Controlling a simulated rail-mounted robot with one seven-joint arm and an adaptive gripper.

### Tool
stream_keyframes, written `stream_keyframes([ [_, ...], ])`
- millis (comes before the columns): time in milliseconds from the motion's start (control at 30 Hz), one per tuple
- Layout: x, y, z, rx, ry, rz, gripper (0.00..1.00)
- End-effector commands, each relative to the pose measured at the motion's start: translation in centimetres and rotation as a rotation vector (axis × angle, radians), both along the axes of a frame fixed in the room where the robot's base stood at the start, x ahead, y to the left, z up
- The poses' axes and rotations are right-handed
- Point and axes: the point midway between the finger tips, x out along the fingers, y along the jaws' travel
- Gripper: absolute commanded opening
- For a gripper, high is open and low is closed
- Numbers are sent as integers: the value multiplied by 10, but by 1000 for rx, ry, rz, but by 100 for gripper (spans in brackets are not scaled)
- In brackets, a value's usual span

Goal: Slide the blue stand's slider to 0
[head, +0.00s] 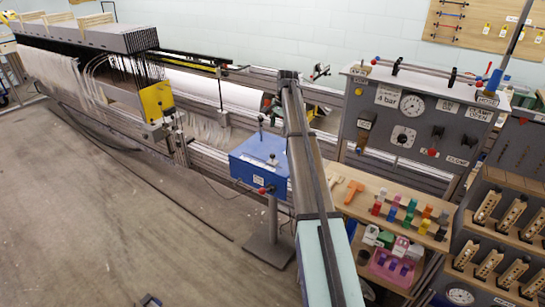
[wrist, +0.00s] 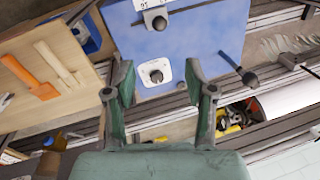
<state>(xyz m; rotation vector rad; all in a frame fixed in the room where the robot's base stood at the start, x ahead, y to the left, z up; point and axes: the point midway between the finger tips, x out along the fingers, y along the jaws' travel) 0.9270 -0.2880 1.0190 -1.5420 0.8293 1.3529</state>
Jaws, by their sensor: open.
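The blue stand (head: 262,160) is a blue box on a post, left of my arm in the head view. Its blue face fills the upper middle of the wrist view (wrist: 205,40). A round grey knob (wrist: 157,20) sits by a white scale strip with numbers, cut off at the top edge; it looks like the slider, but its reading is unclear. Another round knob (wrist: 156,75) sits on a white square plate. A black-tipped lever (wrist: 247,77) sticks out at the right. My gripper (wrist: 159,68) is open and empty, its fingers framing the plate knob in the picture; contact cannot be told.
A wooden board (wrist: 45,85) with an orange tool (wrist: 30,77) lies left in the wrist view. Metal rails (wrist: 280,120) run beside the stand. In the head view, a grey gauge panel (head: 420,120) and a table with coloured blocks (head: 395,215) stand right of my arm.

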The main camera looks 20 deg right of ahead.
Motion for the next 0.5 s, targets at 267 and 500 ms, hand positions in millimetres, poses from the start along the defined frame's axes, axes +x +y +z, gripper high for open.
stream_keyframes([
  [267, 4, 3, -28, 2, 3, -7, 55],
  [500, 13, 7, -74, 2, 4, -6, 55],
])
